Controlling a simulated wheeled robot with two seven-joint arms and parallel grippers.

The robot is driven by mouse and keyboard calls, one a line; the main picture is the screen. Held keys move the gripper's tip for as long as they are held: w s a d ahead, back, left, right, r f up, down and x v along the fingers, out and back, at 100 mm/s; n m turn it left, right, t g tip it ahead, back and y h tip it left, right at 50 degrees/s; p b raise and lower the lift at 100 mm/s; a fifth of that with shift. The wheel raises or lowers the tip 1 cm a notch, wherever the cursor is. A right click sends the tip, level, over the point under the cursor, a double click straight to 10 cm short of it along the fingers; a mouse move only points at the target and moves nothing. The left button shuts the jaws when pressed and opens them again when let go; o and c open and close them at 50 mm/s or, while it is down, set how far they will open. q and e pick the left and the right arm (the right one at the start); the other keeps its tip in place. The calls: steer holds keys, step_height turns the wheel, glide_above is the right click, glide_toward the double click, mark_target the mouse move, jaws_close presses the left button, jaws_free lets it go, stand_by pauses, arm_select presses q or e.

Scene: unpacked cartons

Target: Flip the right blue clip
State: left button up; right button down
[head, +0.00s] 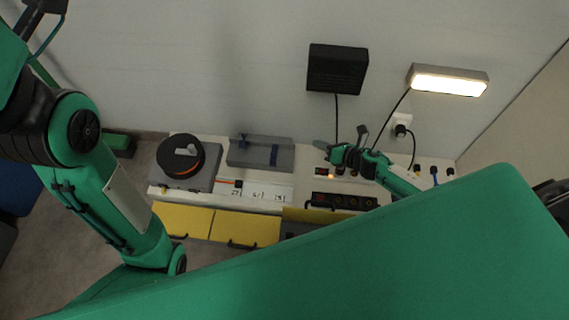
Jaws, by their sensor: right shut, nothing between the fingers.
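The grey box (246,156) sits at the back of the white bench, left of centre in the head view. Its right blue clip (274,156) shows as a dark blue upright strip on the right part of the box. The left blue clip (243,140) shows as a small blue piece near the box's back edge. My right gripper (325,147) is shut and empty, to the right of the box and apart from it, over the bench near a small panel with an orange light. My left arm fills the left side; its gripper is not in view.
A grey unit with a black and orange reel (181,156) stands left of the box. White panels (267,190) lie in front of it, above yellow drawers (247,228). A dark socket strip (344,201) is at right. A lit lamp (448,82) and black box (337,68) are on the wall.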

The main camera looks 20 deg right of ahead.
mark_target(274, 154)
steer(key=a+f+n+g+y+b, duration=0.3)
steer(key=a+f+n+b, duration=0.1)
steer(key=n+b, duration=1.1)
steer(key=shift+f+n+g, duration=0.3)
steer(key=shift+f+n, duration=0.25)
steer(key=shift+n, duration=0.15)
steer(key=b+x, duration=0.3)
steer(key=x, duration=0.5)
steer(key=shift+w+a+f+b, duration=0.1)
steer(key=shift+a+f+b, duration=0.1)
steer(key=shift+b, duration=0.2)
steer(key=shift+w+a+f, duration=0.2)
steer(key=shift+w+a, duration=0.2)
steer(key=shift+a, duration=0.1)
steer(key=shift+r, duration=0.15)
